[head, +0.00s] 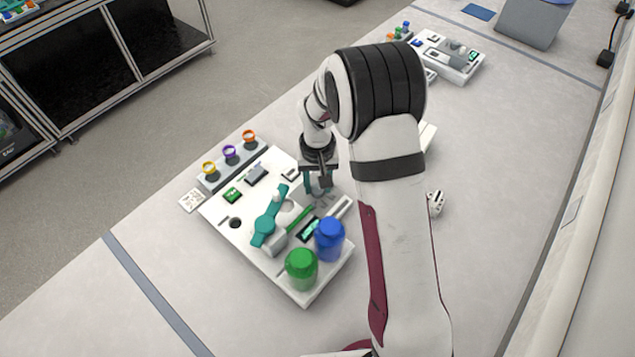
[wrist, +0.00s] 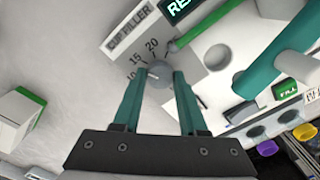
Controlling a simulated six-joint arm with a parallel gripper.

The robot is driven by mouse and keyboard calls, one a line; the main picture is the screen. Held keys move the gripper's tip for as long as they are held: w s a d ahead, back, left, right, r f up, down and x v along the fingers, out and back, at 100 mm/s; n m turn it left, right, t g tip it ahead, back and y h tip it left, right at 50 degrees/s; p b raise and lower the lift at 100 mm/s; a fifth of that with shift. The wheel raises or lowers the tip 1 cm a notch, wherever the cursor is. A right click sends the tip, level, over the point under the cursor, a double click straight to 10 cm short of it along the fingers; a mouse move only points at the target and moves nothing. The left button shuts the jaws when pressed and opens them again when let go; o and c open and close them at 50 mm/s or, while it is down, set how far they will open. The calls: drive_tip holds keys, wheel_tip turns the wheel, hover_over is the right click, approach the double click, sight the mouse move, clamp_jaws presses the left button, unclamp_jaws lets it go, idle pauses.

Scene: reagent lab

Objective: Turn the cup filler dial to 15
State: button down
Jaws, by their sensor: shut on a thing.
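The cup filler dial is a small round grey knob (wrist: 160,72) in the wrist view, beside a scale with the numbers 10, 15 and 20 and a "CUP FILLER" label (wrist: 131,27). My gripper (wrist: 158,84) has its teal fingers on either side of the knob and is shut on it. I cannot make out a pointer on the knob, so its setting is unclear. In the head view my gripper (head: 319,187) is down at the far right part of the white station board (head: 235,255); the dial is hidden there.
The bench in front is clear.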

sight(318, 189)
drive_tip(key=shift+m, duration=0.6)
drive_tip(key=shift+c, duration=2.2)
unclamp_jaws()
drive_tip(key=shift+r, duration=0.1)
wheel_tip(318, 189, up, 16)
drive_tip(key=shift+s, duration=0.1)
